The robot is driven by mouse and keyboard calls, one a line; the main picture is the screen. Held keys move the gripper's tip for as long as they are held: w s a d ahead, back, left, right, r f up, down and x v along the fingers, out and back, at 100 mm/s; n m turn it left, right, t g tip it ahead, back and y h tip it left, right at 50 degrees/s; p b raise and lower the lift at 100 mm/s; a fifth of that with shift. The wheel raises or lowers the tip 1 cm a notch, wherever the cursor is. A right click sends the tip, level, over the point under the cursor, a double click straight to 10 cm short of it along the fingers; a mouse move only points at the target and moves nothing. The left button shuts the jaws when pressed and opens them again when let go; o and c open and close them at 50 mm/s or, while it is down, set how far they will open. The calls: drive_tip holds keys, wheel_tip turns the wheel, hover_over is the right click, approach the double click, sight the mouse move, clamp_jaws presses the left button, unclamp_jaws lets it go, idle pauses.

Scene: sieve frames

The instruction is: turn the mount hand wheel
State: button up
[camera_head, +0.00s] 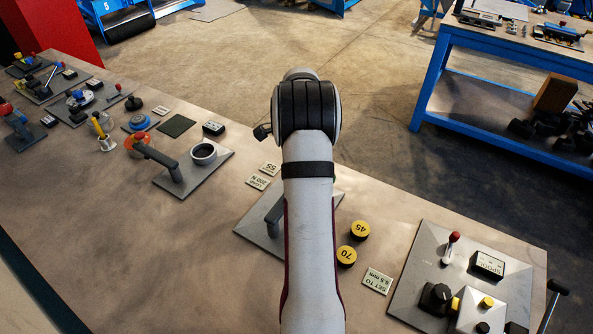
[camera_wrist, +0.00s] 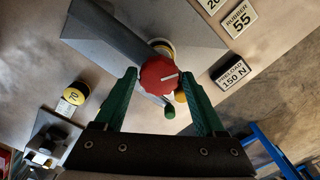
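A red round wheel (camera_wrist: 157,77) with a white line on its face shows in the wrist view, at the end of a grey arm on a grey plate (camera_wrist: 190,30). It looks like the mount hand wheel. The green fingers of my gripper (camera_wrist: 159,73) are apart, one on each side of the wheel. I cannot tell whether either finger touches it. In the head view my own arm hides the gripper and the wheel; only part of the grey plate (camera_head: 258,237) and its bracket (camera_head: 275,214) show.
Yellow discs marked 45 (camera_head: 360,230) and 70 (camera_head: 346,256) lie right of my arm. A control panel (camera_head: 425,270) with a red-knobbed lever stands at the right. Another plate (camera_head: 212,167) with a dark ring is at left. A small green-ended part (camera_wrist: 170,112) shows below the wheel.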

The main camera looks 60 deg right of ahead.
drive_tip(key=shift+o, duration=1.3)
wheel_tip(320, 180, up, 16)
drive_tip(key=shift+a+f, duration=0.1)
